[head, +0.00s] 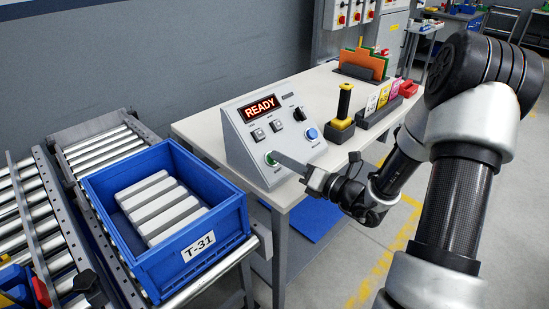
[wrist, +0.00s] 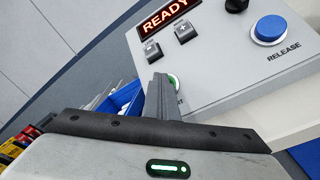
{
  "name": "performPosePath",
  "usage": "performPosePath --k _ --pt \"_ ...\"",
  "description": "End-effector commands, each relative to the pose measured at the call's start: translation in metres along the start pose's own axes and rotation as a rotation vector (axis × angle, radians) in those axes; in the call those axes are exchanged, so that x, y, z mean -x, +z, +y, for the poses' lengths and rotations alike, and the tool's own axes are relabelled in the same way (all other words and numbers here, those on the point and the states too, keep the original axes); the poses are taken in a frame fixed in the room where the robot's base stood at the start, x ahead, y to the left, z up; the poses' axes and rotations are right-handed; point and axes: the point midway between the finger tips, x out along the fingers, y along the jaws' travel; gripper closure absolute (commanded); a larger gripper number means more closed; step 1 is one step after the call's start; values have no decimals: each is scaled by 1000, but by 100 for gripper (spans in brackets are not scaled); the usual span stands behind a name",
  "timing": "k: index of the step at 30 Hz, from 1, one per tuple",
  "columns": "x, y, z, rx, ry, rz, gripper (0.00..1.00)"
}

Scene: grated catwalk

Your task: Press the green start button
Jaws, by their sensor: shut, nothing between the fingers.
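The green start button (head: 270,159) sits at the lower left of the sloped face of a grey control box (head: 240,150), whose display reads READY. My gripper (head: 279,156) is shut and empty, its fingertips right at the button in the head view. In the wrist view, the closed fingers (wrist: 159,84) cover most of the green button (wrist: 174,82), and only its right edge shows. I cannot tell whether the fingertips touch it.
A blue RELEASE button (head: 311,134), two small square switches and a black knob (head: 299,113) share the panel. The box stands on a white table (head: 205,126). A blue T-31 crate (head: 180,258) with grey bars sits on the roller conveyor (head: 95,150) at left.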

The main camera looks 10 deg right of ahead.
Motion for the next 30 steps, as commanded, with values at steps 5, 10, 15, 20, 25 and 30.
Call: performPosePath --k 5,10,15,20,25,30 --pt "-2 -2 -2 -1 0 2 100" --pt "-3 -3 -2 -1 -1 2 100" --pt "-3 -3 -2 -1 -1 2 100" --pt "-2 -2 -1 -1 -1 2 100" --pt "4 4 4 -1 -1 3 100" --pt "11 10 9 -1 -2 1 100"
